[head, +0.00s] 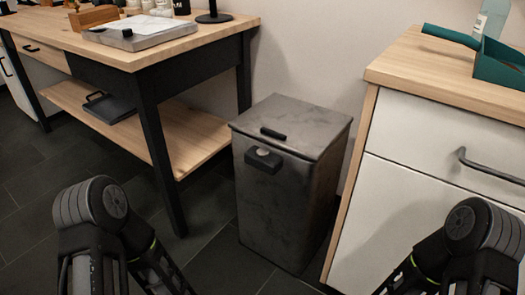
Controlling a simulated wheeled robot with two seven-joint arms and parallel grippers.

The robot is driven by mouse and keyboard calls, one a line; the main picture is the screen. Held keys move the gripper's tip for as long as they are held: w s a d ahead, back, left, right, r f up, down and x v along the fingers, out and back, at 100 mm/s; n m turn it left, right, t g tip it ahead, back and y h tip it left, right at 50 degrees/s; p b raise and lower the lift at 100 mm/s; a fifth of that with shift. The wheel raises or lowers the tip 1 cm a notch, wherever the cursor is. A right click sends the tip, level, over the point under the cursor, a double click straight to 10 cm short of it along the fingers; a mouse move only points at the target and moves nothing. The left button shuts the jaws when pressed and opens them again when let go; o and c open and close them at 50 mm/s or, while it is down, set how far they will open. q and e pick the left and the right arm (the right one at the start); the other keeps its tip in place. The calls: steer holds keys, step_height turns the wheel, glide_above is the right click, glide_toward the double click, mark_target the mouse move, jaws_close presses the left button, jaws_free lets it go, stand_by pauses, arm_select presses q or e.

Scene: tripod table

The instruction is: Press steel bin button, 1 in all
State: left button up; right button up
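The steel bin (282,205) stands on the dark floor between the wooden table and the white cabinet. It is dark grey, and its lid (300,118) is down. A black handle (273,133) lies on the lid near its front edge. A black block (265,163) sits high on the bin's front, with a small pale round button (263,152) on it. Parts of both my arms show at the lower left and lower right, apart from the bin in the picture. Neither gripper can be seen.
A wooden table (165,52) with black legs and a lower shelf (190,142) is left of the bin. A white cabinet (420,170) with a protruding dark handle (490,168) is close on its right. Dark tiled floor (215,262) is clear in front.

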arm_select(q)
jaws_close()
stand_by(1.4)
